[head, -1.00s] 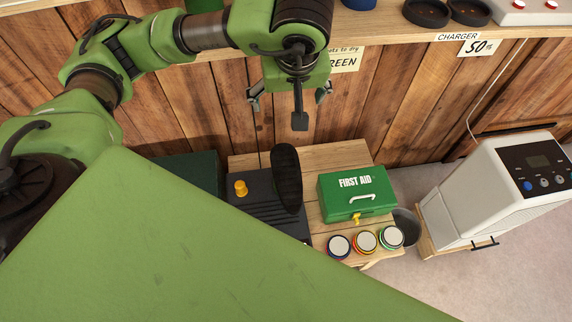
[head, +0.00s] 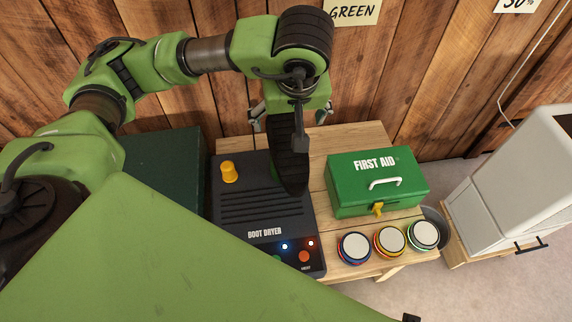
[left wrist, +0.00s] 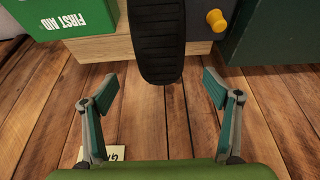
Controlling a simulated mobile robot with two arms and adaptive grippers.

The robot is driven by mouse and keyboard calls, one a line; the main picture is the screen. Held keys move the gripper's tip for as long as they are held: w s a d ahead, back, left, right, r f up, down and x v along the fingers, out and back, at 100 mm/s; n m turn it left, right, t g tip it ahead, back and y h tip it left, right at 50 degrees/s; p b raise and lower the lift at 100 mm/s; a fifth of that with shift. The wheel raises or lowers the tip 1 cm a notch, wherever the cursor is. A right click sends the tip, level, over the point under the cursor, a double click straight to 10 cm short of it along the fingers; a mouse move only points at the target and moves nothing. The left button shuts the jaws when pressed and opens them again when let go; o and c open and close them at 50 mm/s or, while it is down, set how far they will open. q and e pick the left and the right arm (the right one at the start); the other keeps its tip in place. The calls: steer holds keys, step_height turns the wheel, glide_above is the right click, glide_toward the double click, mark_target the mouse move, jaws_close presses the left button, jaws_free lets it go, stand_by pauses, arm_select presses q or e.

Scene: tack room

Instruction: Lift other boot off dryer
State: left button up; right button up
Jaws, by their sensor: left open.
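The boot (head: 290,160) stands on the dark boot dryer (head: 240,236) with its black ribbed sole facing up and toward me. A yellow peg (head: 229,172) on the dryer's left side is bare. My left gripper (head: 291,114) is open and empty, above the boot's far end in the head view. In the left wrist view, the boot's sole (left wrist: 158,40) lies ahead, between the lines of the spread fingers (left wrist: 161,86) and just beyond their tips. The boot's shaft is mostly hidden. My right gripper is not seen.
A green first aid box (head: 377,181) stands right of the dryer on the wooden bench (head: 355,135). Several round tins (head: 389,241) line the front. A dark green box (head: 160,175) is on the left. A plank wall (head: 420,90) rises close behind; a white appliance (head: 520,170) stands right.

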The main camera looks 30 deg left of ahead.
mark_target(286, 133)
arm_select(q)
steer(key=b+x, duration=0.1)
steer(key=x, duration=0.7)
steer(key=shift+s, duration=0.1)
steer(key=shift+b+x, duration=0.45)
steer(key=shift+x, duration=2.7)
steer(key=shift+a, duration=0.1)
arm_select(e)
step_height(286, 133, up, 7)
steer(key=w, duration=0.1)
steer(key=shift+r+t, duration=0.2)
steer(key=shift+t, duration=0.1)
